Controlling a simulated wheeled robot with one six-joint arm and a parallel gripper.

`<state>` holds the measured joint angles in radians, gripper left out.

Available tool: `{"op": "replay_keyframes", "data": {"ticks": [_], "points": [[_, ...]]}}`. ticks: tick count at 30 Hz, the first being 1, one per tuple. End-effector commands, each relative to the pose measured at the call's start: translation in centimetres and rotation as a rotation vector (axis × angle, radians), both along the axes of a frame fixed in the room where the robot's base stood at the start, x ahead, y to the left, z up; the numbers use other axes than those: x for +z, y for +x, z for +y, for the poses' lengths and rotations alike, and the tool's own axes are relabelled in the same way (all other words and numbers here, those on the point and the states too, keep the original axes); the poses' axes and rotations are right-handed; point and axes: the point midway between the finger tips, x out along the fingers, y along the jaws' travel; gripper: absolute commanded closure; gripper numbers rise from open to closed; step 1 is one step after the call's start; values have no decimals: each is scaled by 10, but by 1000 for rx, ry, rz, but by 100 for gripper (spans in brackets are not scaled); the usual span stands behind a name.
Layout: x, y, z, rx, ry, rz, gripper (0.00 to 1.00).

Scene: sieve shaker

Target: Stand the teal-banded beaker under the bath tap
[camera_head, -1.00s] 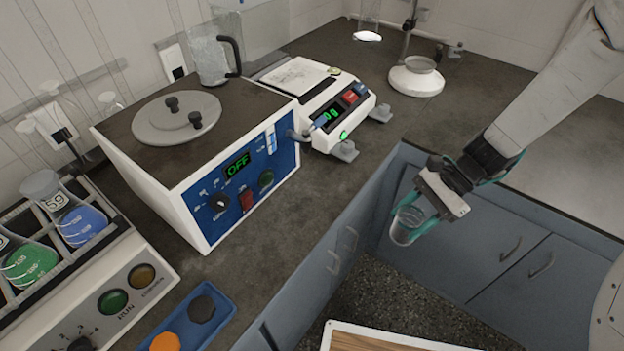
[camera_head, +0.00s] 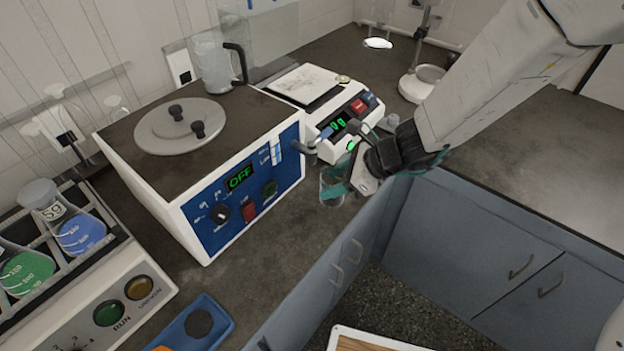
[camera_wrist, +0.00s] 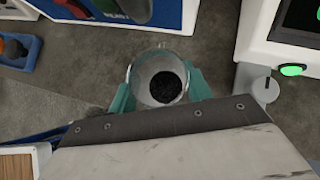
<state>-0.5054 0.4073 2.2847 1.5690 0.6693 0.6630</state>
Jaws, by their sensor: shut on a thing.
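The clear beaker (camera_head: 333,186) is in my gripper (camera_head: 342,184), just right of the bath's front panel and over the bench near its front edge. In the wrist view the beaker (camera_wrist: 160,78) shows from above, with a dark round patch inside, between the teal fingers of my gripper (camera_wrist: 160,90). The water bath (camera_head: 215,170) is a white box with a blue panel reading OFF. Its grey tap (camera_head: 308,148) sticks out at the panel's right end, a little above and left of the beaker. I cannot tell whether the beaker touches the bench.
A balance (camera_head: 335,115) stands just behind the gripper, right of the bath. A blue tray (camera_head: 205,325) with stoppers lies in front of the bath. A flask shaker (camera_head: 90,270) is at the left. Bare bench (camera_head: 265,235) lies before the panel.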

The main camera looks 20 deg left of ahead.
Motion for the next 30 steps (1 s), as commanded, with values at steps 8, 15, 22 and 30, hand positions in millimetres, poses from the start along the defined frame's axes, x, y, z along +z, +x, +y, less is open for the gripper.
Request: {"op": "replay_keyframes", "data": {"ticks": [8, 15, 22, 30], "points": [[0, 1, 21, -1, 0, -2, 78], [-6, 1, 55, -2, -2, 2, 78], [-15, 1, 53, -3, 0, -1, 78], [-18, 1, 53, -3, 0, -1, 37]]}}
